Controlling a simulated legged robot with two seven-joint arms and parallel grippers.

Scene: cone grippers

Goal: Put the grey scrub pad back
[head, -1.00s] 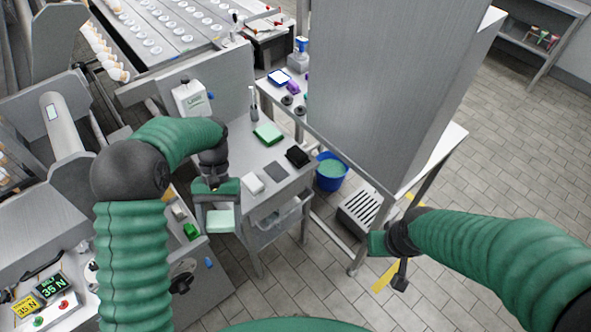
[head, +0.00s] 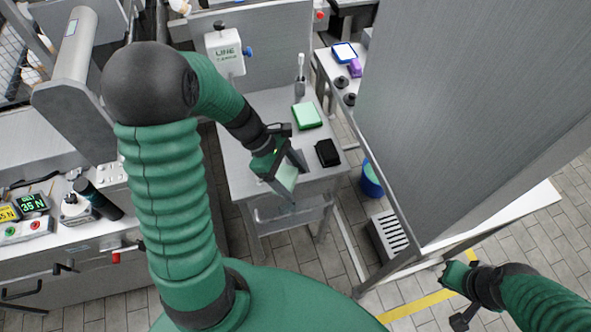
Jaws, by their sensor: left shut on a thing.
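My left gripper (head: 282,168) is shut on a pale, greenish pad (head: 288,177). It holds the pad over the front part of the small steel table (head: 235,158). I cannot tell from its colour whether this is the grey scrub pad. A black pad (head: 327,152) lies on the table just right of the gripper. A green pad with a paler top (head: 307,116) lies farther back. The gripper hides the table spot in front of the black pad. My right gripper (head: 459,280) is at the lower right, away from the table; its jaw opening is unclear.
A white dispenser box (head: 225,52) is on the panel behind the table, and a brush in a holder (head: 299,88) stands at the back. A large steel cabinet (head: 465,110) blocks the right. A blue bucket (head: 371,182) stands on the floor beside the table.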

